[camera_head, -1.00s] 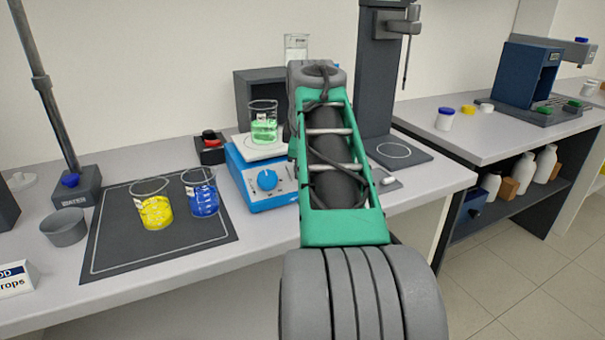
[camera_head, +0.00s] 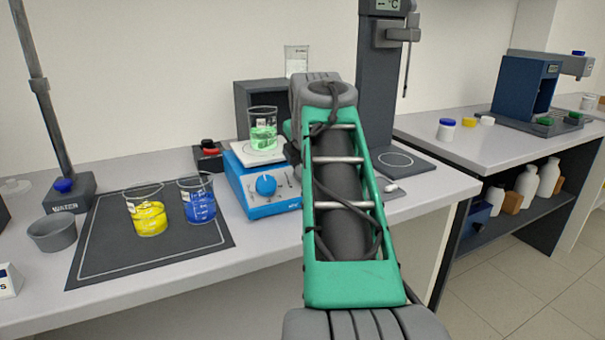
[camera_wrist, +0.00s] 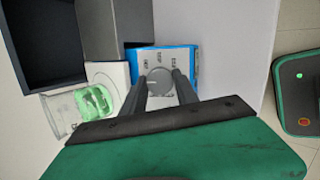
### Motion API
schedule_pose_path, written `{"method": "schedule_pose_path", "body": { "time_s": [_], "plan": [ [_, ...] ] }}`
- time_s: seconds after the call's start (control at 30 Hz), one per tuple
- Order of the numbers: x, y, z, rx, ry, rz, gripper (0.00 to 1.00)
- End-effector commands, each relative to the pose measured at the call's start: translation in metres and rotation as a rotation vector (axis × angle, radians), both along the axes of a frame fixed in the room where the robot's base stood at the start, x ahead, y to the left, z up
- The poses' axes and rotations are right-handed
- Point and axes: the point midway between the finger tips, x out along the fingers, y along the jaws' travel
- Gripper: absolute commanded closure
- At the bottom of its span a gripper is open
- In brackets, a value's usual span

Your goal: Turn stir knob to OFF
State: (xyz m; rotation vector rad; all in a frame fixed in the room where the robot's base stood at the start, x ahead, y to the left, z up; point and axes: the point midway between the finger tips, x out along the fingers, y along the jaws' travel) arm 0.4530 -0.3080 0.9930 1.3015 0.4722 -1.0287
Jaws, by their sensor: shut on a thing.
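The blue stirrer (camera_head: 248,200) stands on the bench with a white top plate and a front panel. A blue knob (camera_head: 266,185) shows on that panel in the head view, with nothing on it. In the wrist view, my gripper (camera_wrist: 161,84) is shut on a round grey knob (camera_wrist: 160,76) on a labelled grey panel edged in blue. The labels and the knob's pointer are too small to read surely. In the head view my arm hides the gripper and the held knob. A beaker of green liquid (camera_head: 263,137) stands on the top plate.
Beakers of yellow (camera_head: 150,218) and blue liquid (camera_head: 201,206) stand on a dark mat (camera_head: 105,255) at left. A red-topped black box (camera_head: 208,157) stands beside the stirrer. A tall grey instrument (camera_head: 378,85) rises behind my arm. A dark box (camera_head: 243,98) stands behind the stirrer.

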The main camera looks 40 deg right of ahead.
Motion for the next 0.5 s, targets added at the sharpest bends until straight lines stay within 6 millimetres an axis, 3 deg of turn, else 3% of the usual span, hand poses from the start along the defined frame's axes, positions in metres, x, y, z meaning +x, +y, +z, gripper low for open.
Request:
{"method": "schedule_pose_path", "body": {
  "time_s": [0.5],
  "plan": [
    [0.0000,0.0000,0.0009,-0.025,0.006,0.036,1.00]
  ]
}}
